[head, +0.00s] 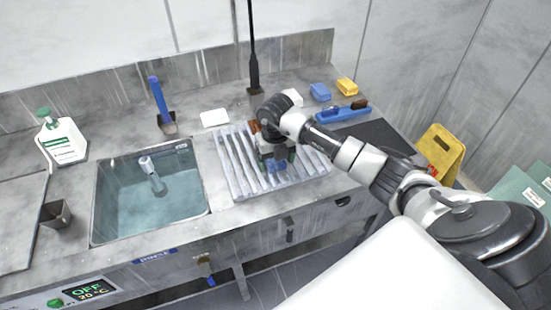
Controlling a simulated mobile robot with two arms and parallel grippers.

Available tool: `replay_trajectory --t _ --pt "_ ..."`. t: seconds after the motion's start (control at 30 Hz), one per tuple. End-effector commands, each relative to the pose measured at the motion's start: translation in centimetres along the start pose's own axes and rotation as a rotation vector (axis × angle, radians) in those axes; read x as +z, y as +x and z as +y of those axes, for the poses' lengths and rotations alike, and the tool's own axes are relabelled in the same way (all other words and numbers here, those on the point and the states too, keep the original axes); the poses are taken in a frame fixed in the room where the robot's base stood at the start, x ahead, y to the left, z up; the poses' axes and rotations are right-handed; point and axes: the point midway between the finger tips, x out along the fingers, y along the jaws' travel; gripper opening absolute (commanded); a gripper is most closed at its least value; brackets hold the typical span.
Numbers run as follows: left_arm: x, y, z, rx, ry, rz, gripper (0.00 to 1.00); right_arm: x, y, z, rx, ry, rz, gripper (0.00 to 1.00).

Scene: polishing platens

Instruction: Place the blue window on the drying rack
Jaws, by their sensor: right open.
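The drying rack (238,165) is a pale ribbed board on the counter, just right of the sink. My right gripper (277,162) points down over the middle of the rack, with its fingers apart. A small blue piece (277,166), which looks like the blue window, shows low between the fingertips, at the rack's surface. The gripper hides part of it, and I cannot tell whether it touches the fingers. A brown thing (254,127) shows partly behind the gripper at the rack's back edge. My left gripper is not in view.
A water-filled sink (150,195) lies left of the rack. Behind stand a blue-handled tool (160,100), a white block (214,117), a blue sponge (320,92), a yellow sponge (347,86) and a blue tray (343,112). A white bottle (62,140) stands far left.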

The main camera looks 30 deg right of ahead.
Motion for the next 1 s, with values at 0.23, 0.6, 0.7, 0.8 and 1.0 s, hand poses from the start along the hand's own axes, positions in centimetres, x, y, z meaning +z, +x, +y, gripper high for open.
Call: replay_trajectory --t 0.23,0.6,0.7,0.8,1.0 --pt "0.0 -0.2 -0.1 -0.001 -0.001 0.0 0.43 0.1 -0.7 0.0 0.0 0.0 -0.002 0.78" --pt "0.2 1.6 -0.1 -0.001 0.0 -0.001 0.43 0.1 -7.8 0.0 0.0 -0.002 -0.006 0.78" --pt "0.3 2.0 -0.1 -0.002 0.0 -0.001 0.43 0.1 -9.7 0.0 0.0 0.0 -0.005 0.78" --pt "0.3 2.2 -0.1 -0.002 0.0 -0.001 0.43 0.1 -11.1 0.0 0.0 0.0 -0.003 0.78" --pt "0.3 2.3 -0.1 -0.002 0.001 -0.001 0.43 0.0 -12.3 0.0 0.0 0.0 0.0 0.78"
